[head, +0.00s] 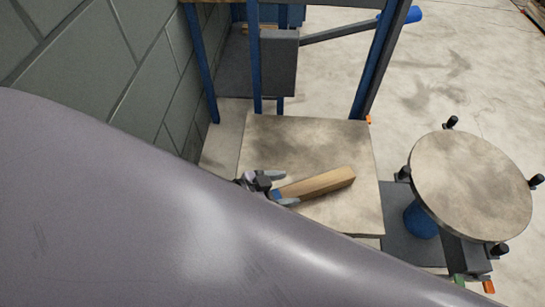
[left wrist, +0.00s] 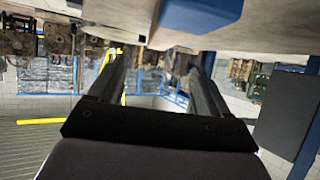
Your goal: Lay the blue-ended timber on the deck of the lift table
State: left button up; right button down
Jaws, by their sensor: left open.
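The timber (head: 322,184) is a pale wooden bar with a blue end (head: 278,195). In the head view it lies slantwise over a square, stained pale top (head: 300,135), which looks like the lift table's deck; it appears to rest on it. My left gripper (head: 281,188) is open at the blue end, one finger on each side in the picture. Whether the fingers touch it I cannot tell. In the left wrist view the open fingers (left wrist: 161,62) have nothing between them, and a blue block (left wrist: 203,12), probably the timber's end, shows beyond the tips. My right gripper is not in view.
A round table (head: 470,187) with black knobs stands right of the square top. Blue posts (head: 371,65) and a dark grey box (head: 279,62) stand behind it. A block wall (head: 110,70) is at left. My arm covers the lower left. Open floor (head: 450,75) lies at upper right.

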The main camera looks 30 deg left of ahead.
pick_arm(q)
jog(key=s+d+r+n+t+y, duration=0.1)
jog(key=s+d+r+n+t, duration=0.15)
jog(key=s+d, duration=0.2)
jog(key=s+a+r+n+g+y, duration=0.1)
jog(key=s+a+r+n+y, duration=0.1)
jog(key=s+a, duration=0.4)
jog(key=shift+s+a+n+g+y, duration=0.3)
jog(key=shift+a+n+y, duration=0.35)
jog(key=shift+a+y, duration=0.4)
jog(key=shift+d, duration=0.15)
notch_tip(320, 180, up, 14)
jog(key=a+p, duration=0.1)
jog(key=p, duration=1.6)
jog(key=shift+s+a+r+y, duration=0.25)
jog(key=shift+s+y, duration=0.1)
